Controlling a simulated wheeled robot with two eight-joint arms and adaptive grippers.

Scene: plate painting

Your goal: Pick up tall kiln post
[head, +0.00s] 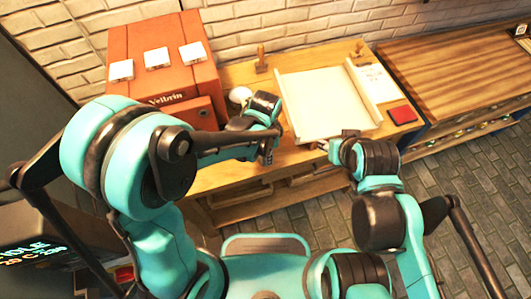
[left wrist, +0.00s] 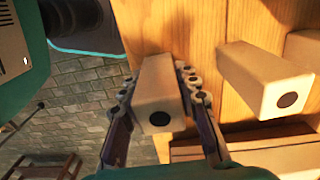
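In the left wrist view a pale, square kiln post (left wrist: 157,100) with a dark hole in its end lies between the two fingers of my left gripper (left wrist: 157,84). The fingers are close along both its sides; whether they press on it is unclear. A second pale post (left wrist: 262,82) with a similar dark hole is to the right, outside the fingers. It looks larger in this view. In the head view my left gripper (head: 268,154) is at the bench's front left, and I cannot make out the posts there. My right gripper (head: 328,146) is by the board's front edge, its fingers mostly hidden.
The wooden bench (head: 235,165) carries a red-orange kiln (head: 165,75), a pale board (head: 325,100), a stamp (head: 261,60), a white round item (head: 239,95) and a red pad (head: 402,114). A wooden table (head: 460,70) stands at right. Grey brick floor lies in front.

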